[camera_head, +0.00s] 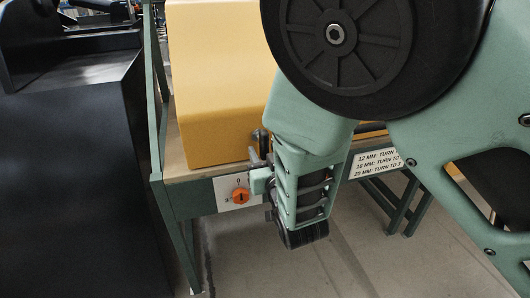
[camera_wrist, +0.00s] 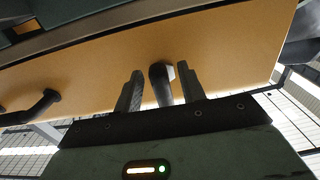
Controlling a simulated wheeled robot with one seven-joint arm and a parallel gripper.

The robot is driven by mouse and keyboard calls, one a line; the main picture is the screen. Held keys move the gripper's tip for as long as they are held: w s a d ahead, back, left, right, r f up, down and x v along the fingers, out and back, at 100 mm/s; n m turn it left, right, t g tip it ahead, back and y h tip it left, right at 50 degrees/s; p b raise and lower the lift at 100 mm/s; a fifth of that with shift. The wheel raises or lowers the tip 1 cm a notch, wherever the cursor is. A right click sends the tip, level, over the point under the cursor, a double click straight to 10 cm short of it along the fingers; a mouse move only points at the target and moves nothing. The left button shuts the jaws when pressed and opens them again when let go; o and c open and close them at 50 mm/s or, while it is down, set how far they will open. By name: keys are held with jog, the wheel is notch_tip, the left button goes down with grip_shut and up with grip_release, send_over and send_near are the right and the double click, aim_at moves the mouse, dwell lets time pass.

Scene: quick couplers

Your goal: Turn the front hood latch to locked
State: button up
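The yellow hood (camera_head: 215,80) sits on the bench, and its face fills much of the wrist view (camera_wrist: 235,55). A dark latch handle (camera_wrist: 161,78) sticks out from the hood between the two fingers of my gripper (camera_wrist: 158,70). The fingers are apart, with a visible gap on the left of the handle; the right finger is very close to it, and I cannot tell if it touches. A second dark bent handle (camera_wrist: 38,108) shows further left. In the head view my gripper (camera_head: 259,152) is at the hood's lower right edge, where my arm hides most of the latch.
An orange knob (camera_head: 240,196) on a white plate is on the green bench front (camera_head: 195,201), just below my gripper. A white label with text (camera_head: 376,162) is to the right. A large dark panel (camera_head: 70,180) stands at left. The floor (camera_head: 330,262) below is clear.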

grip_shut()
jog(key=shift+n+p, duration=0.35)
jog(key=shift+n, duration=0.05)
jog(key=n+p, duration=0.2)
jog(key=n, duration=0.1)
jog(key=shift+d+r+n+p, duration=0.25)
jog(key=shift+d+n+p, duration=0.1)
jog(key=shift+n+p, duration=0.05)
jog(key=n+p, duration=0.3)
jog(key=n, duration=0.1)
jog(key=r+n+p, duration=0.1)
jog(key=n+p, duration=0.1)
jog(key=n, duration=0.2)
jog(key=d+n+p, duration=0.1)
jog(key=n+p, duration=0.2)
jog(key=n, duration=0.2)
jog(key=shift+w+r+p, duration=0.2)
jog(key=shift+p, duration=0.15)
jog(key=shift+n, duration=0.3)
